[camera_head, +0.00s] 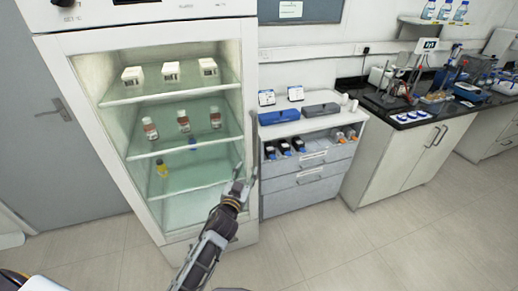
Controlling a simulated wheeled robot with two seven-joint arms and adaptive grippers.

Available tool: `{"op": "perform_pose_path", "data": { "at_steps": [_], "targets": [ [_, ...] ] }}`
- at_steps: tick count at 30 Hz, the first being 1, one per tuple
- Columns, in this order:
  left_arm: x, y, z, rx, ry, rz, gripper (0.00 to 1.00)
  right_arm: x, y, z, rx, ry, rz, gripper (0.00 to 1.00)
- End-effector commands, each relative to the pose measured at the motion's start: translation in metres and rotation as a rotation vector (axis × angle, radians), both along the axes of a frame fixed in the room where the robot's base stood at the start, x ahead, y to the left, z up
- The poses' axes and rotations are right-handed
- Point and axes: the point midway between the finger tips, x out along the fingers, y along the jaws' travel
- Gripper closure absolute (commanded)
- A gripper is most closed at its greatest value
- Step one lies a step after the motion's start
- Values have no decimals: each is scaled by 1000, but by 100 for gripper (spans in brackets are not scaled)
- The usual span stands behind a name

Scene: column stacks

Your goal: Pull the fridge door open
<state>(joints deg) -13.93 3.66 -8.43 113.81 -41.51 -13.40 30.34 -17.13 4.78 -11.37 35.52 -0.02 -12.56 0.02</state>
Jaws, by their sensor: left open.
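The fridge (78,104) is a tall white cabinet on the left, with a see-through front that looks closed. A thin upright handle (255,132) runs along its right edge. My left gripper (246,172) is open at the lower end of the handle, with its fingers pointing up. I cannot tell whether the fingers touch the handle or stand around it. Part of the fridge's lower right edge is hidden behind my left arm. My right gripper is not in view.
Boxes (171,71) and bottles (184,121) stand on the fridge shelves. A grey drawer unit (306,186) stands close to the fridge's right side. A black-topped bench (425,118) is farther right. The tiled floor (330,250) in front is clear.

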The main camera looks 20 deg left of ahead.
Motion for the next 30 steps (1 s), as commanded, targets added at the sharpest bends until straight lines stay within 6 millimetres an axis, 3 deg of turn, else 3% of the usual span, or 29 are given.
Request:
{"op": "perform_pose_path", "data": {
  "at_steps": [21,30],
  "targets": [
    [0,2,3,-199,-6,11,59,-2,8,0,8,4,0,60],
    [0,2,3,-209,-7,11,59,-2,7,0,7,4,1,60]
  ]
}}
